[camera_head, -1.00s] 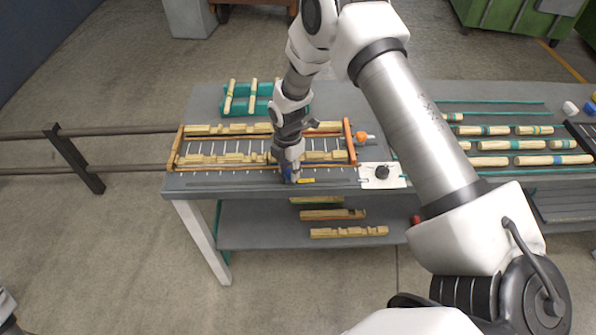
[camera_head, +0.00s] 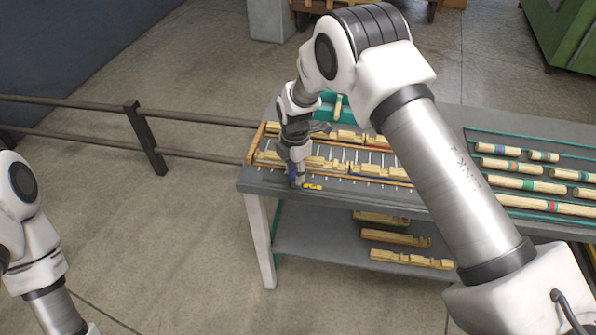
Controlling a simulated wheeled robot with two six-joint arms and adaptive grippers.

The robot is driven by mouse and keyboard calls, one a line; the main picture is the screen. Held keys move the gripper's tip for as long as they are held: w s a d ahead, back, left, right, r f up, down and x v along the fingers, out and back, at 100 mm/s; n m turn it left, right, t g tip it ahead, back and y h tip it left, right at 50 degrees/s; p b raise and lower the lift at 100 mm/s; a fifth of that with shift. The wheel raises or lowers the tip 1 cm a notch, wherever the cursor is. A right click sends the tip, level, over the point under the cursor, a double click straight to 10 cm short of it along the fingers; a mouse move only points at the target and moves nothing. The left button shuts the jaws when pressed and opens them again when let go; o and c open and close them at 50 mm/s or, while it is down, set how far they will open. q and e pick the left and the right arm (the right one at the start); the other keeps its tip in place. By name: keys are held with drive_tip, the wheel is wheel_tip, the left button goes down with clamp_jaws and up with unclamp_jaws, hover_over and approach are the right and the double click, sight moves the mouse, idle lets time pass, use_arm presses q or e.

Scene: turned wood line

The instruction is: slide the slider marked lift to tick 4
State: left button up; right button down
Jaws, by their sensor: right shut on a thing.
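My right gripper (camera_head: 298,182) points down at the front edge of the bench, near the left end of the wooden rack. It is shut on a slider, mostly hidden by the fingers. A small yellow piece (camera_head: 313,187) with dark marks, apparently part of the slider, shows just right of the fingertips; its lettering is too small to read. A row of small pale ticks (camera_head: 326,181) runs along the bench front, but their numbers cannot be read. My left arm shows at the lower left, with its gripper out of view.
The wooden rack (camera_head: 256,146) with notched pieces lies just behind the gripper. A teal tray (camera_head: 327,113) stands behind it. Banded spindles (camera_head: 525,184) lie at the right. A railing (camera_head: 205,118) meets the bench at the left. Notched blanks (camera_head: 410,259) lie on the lower shelf.

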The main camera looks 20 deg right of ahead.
drive_tip(key=shift+f, duration=0.1)
drive_tip(key=c, duration=0.8)
unclamp_jaws()
drive_tip(key=shift+w, duration=0.1)
wheel_tip(320, 180, up, 12)
drive_tip(key=shift+f, duration=0.1)
